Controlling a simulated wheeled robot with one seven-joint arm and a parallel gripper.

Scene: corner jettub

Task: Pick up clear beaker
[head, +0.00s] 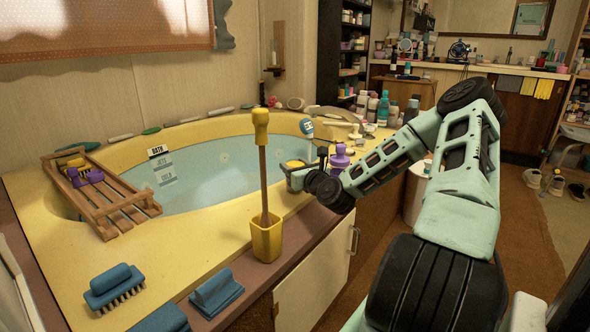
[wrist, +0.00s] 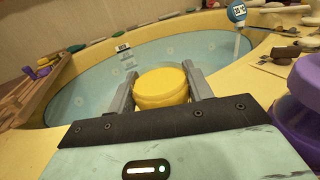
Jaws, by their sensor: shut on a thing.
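My gripper (head: 297,172) is over the tub's near right rim, at the far end of my arm. In the wrist view, its two grey fingers (wrist: 158,72) are shut on a round yellow thing (wrist: 162,88), one finger on each side. The yellow thing also shows small in the head view (head: 295,163), partly hidden by my gripper. I cannot make out a clear beaker in either view, and I cannot tell whether the yellow thing is part of it. The lower part of the held thing is hidden.
A purple bottle (head: 340,158) stands close right of my gripper; a purple thing fills the wrist view's right edge (wrist: 300,105). A yellow holder (head: 266,240) with a yellow-handled stick stands on the near rim. A wooden rack (head: 108,205) crosses the tub's left. Bottles crowd the back right.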

